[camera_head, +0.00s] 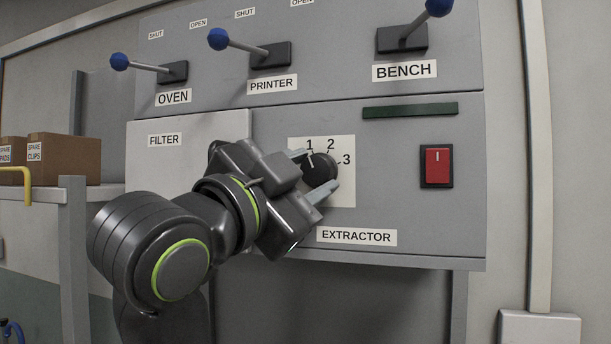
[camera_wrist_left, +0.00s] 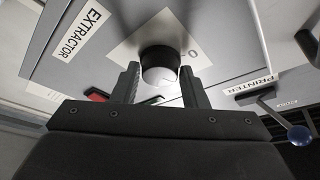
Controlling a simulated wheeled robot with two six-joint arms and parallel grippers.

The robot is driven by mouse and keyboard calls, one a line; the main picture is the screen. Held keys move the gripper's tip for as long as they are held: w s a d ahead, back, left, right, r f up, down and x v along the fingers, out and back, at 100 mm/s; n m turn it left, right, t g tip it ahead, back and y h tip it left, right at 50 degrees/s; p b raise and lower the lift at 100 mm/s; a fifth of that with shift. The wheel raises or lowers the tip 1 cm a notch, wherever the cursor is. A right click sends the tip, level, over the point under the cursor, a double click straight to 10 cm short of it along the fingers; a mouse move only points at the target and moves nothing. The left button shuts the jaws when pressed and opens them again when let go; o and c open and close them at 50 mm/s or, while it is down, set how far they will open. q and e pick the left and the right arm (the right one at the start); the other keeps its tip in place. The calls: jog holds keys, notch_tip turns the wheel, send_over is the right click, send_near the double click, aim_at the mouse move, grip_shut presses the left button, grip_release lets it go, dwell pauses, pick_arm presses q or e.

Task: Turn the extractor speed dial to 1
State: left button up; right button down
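The black round extractor dial (camera_head: 319,168) sits on a pale plate (camera_head: 345,193) marked 1, 2 and 3, above the EXTRACTOR label (camera_head: 357,236). A small white mark on the dial appears to point up toward the 1. My left gripper (camera_head: 310,174) is open, with one finger above left of the dial and the other below it. In the left wrist view the dial (camera_wrist_left: 160,62) lies between and beyond the two fingertips (camera_wrist_left: 160,75); I cannot tell whether either finger touches it. My right gripper is not in view.
A red rocker switch (camera_head: 437,166) is right of the dial, with a dark green strip (camera_head: 410,110) above. Blue-knobbed levers for OVEN (camera_head: 150,67), PRINTER (camera_head: 250,48) and BENCH (camera_head: 415,30) project above. The FILTER panel (camera_head: 200,130) is at left. Boxes (camera_head: 60,158) stand on a shelf far left.

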pick_arm(q)
jog(key=o, duration=0.4)
jog(key=shift+w, duration=0.1)
jog(key=shift+s+a+f, duration=0.2)
jog(key=shift+s, duration=0.15)
jog(key=b+v, duration=0.5)
jog(key=v, duration=1.1)
jog(key=shift+s+a, duration=0.2)
jog(key=shift+a, duration=0.05)
